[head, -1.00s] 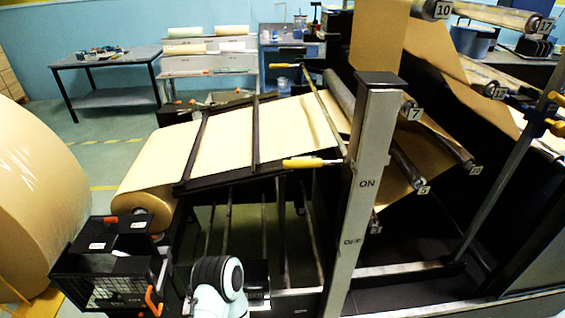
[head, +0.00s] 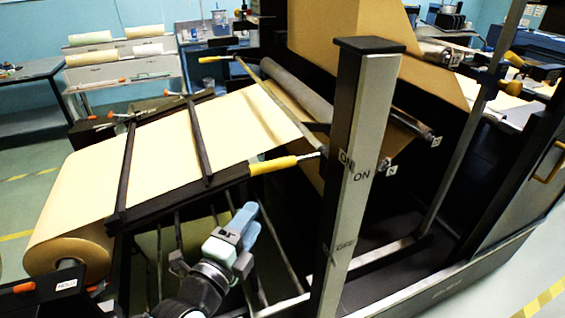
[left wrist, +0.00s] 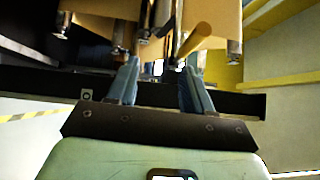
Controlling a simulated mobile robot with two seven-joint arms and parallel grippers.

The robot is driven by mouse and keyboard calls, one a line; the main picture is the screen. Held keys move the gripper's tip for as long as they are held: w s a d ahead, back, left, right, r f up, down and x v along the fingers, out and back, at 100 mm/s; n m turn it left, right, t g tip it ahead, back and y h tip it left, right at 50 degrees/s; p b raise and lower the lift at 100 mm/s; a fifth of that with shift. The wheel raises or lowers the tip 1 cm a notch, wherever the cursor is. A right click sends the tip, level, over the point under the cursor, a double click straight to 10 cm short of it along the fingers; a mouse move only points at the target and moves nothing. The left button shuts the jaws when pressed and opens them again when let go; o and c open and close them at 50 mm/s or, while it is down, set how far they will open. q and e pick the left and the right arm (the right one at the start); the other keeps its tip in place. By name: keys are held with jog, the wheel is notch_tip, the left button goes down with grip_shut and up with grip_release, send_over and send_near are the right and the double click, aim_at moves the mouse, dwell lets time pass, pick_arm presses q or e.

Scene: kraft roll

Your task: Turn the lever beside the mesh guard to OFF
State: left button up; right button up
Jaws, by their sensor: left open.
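The lever's yellow handle (head: 273,165) sticks out to the left from the pale post (head: 352,200), roughly level with the ON label (head: 362,174). The OFF label (head: 346,245) sits lower on the post. My left gripper (head: 246,224) is open and empty, below and slightly left of the handle, apart from it. In the left wrist view the yellow handle (left wrist: 194,40) shows beyond my open fingertips (left wrist: 159,68), nearer the right finger. The mesh guard cannot be made out now. My right gripper is not in view.
The kraft web (head: 235,125) runs over a dark frame above my left arm, from a roll (head: 72,245) at the left. Dark bars stand behind the gripper. A black part with an orange handle (head: 22,287) is at lower left.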

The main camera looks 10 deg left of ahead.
aim_at(272, 170)
pick_arm(q)
jog(key=shift+m+t, duration=0.6)
jog(key=shift+m, duration=0.2)
jog(key=w+r, duration=0.2)
jog(key=w, duration=0.2)
jog(key=w+d+r+p, duration=0.1)
jog(key=w+r, duration=0.1)
jog(key=w, duration=0.2)
jog(key=w+d+r, duration=0.1)
jog(key=w, duration=0.3)
jog(key=shift+d+r+p, duration=0.2)
jog(key=shift+r+p, duration=0.15)
jog(key=shift+r, duration=0.05)
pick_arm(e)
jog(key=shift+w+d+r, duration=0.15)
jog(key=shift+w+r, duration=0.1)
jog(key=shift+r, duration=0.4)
pick_arm(q)
grip_shut()
